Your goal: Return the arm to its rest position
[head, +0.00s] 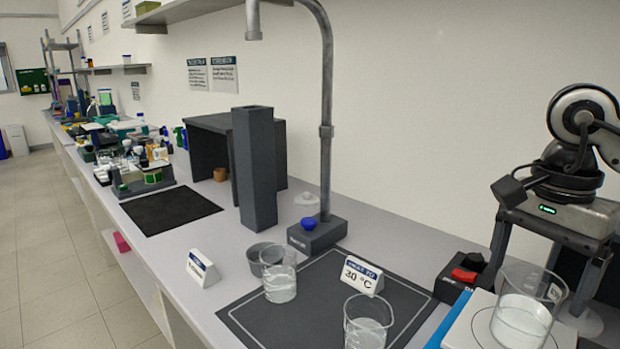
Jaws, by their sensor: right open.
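My right gripper (537,293) is at the right edge, pointing down, with its two dark fingers wide apart. A glass beaker (522,312) with clear contents stands on a white-topped device below it. The beaker overlaps the space between the fingers in the picture; I cannot tell whether it stands between them or in front of them. No held object shows. My right wrist is above the gripper, close to the wall side of the bench. My left gripper is not in view.
Two beakers (280,283) (367,327) stand around a dark mat (320,300) with a 30 °C sign (362,275). A tall pipe (327,120) and a dark column (255,170) rise behind. A red-switched box (462,276) is left of the gripper. A dark mat (170,210) farther left is bare.

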